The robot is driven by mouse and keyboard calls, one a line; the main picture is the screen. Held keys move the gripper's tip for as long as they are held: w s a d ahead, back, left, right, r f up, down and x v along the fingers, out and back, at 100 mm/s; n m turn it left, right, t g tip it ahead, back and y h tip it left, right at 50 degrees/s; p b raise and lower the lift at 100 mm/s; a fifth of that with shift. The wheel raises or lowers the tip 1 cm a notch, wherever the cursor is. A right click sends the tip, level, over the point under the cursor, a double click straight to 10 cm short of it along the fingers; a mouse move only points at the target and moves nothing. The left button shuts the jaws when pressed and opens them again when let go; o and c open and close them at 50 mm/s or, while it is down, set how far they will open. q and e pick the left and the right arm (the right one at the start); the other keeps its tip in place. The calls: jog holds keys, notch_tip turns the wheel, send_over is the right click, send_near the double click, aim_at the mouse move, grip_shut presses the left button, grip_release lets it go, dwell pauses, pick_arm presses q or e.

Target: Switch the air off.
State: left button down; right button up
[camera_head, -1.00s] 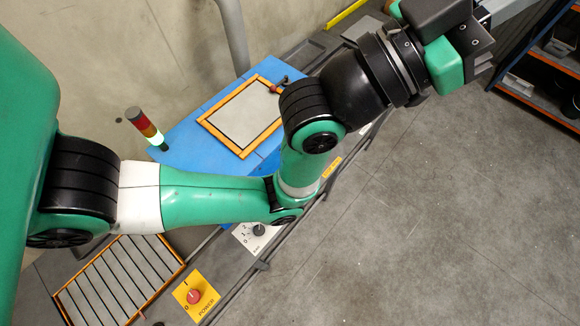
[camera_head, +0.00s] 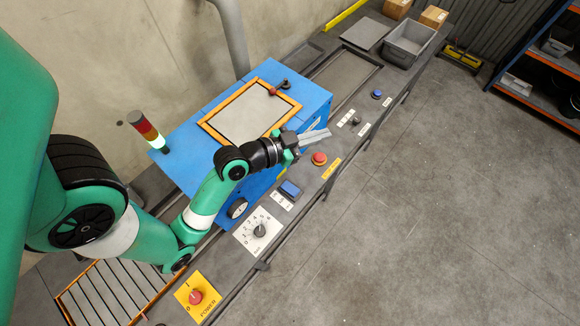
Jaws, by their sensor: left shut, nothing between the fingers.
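My left gripper (camera_head: 326,134) is shut and empty. Its fingers point right, above the console strip beside the blue machine (camera_head: 190,150), close to a red mushroom button (camera_head: 319,158); I cannot tell if they touch anything. The strip also carries a small black knob (camera_head: 355,120) between white labels, a blue button (camera_head: 376,94), a blue rocker-like control (camera_head: 290,189), a numbered dial (camera_head: 260,230) and a red power knob (camera_head: 195,297) on a yellow plate. Which control is the air switch cannot be read at this size. My right gripper is out of view.
A signal tower (camera_head: 148,131) with its green part lit stands at the machine's left. A round gauge (camera_head: 237,208) is on the machine's front. A grey bin (camera_head: 410,42) sits at the far end of the console. The floor (camera_head: 450,210) at right is clear.

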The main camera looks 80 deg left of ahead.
pick_arm(q)
jog(key=s+d+f+n+g, duration=0.2)
jog(key=s+f+n+g, duration=0.1)
jog(key=s+f, duration=0.5)
jog(key=s+d+f+n+g, duration=0.3)
jog(key=s+f, duration=0.6)
jog(key=s, duration=0.3)
jog(key=shift+s+n+g+p, duration=0.3)
jog(key=shift+f, duration=0.2)
jog(key=b, duration=0.4)
send_over(296, 189)
jog(key=s, duration=0.3)
jog(key=f, duration=1.4)
jog(key=shift+w+d+f, duration=0.15)
jog(key=shift+d, duration=0.05)
jog(key=f, duration=0.2)
jog(key=shift+d+f, duration=0.3)
jog(key=shift+f+b, duration=0.35)
jog(key=shift+f, duration=0.1)
